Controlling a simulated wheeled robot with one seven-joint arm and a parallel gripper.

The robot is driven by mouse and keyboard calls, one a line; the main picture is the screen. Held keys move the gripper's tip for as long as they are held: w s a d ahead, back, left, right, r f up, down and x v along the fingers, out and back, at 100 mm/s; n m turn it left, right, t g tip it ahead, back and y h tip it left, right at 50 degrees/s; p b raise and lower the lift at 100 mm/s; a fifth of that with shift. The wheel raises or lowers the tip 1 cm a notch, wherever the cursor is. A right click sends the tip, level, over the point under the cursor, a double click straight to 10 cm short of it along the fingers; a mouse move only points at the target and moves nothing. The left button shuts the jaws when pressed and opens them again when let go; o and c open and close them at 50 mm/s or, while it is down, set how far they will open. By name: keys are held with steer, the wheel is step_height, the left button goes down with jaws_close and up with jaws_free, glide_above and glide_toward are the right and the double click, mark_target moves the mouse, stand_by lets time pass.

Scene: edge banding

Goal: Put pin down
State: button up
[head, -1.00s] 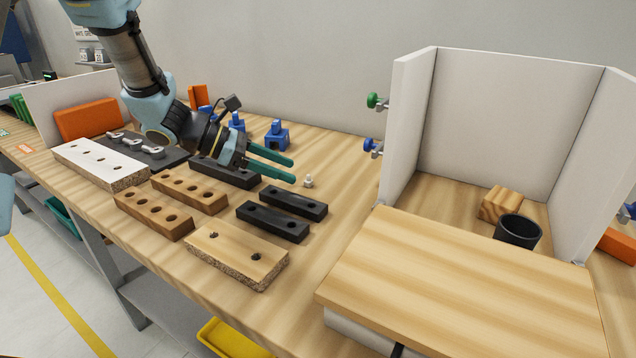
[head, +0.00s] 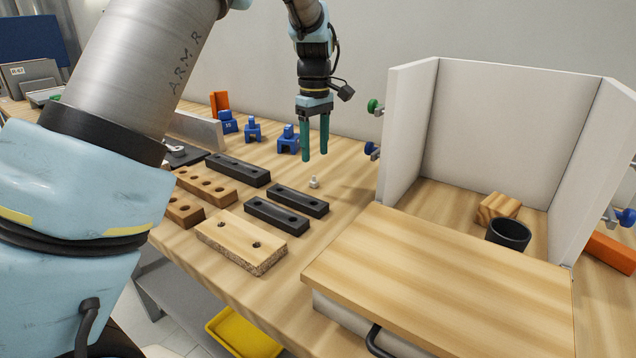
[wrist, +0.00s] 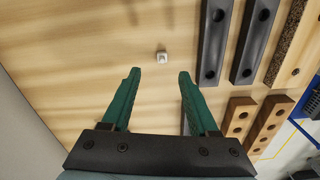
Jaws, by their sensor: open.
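The pin (head: 314,183) is a small pale piece standing on the wooden workbench, to the right of the black drilled blocks. It also shows in the wrist view (wrist: 162,57), beyond the fingertips and roughly midway between them. My gripper (head: 314,158) has two green fingers pointing down, open and empty, above the bench and apart from the pin. In the wrist view its fingers (wrist: 158,74) are spread wide with only bare bench between them.
Two black drilled blocks (head: 276,216) and a light drilled board (head: 241,240) lie left of the pin. Blue clamps (head: 288,140) stand behind. A white-walled box (head: 491,120) with a black cup (head: 508,235) is at right. Bare bench surrounds the pin.

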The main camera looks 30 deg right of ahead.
mark_target(314, 181)
steer(key=shift+s+a+f+p, duration=0.1)
steer(key=shift+f+p, duration=0.35)
steer(key=shift+f, duration=1.2)
steer(key=shift+a+f+p, duration=0.1)
steer(key=shift+f+p, duration=0.35)
steer(key=shift+f, duration=1.2)
jaws_close()
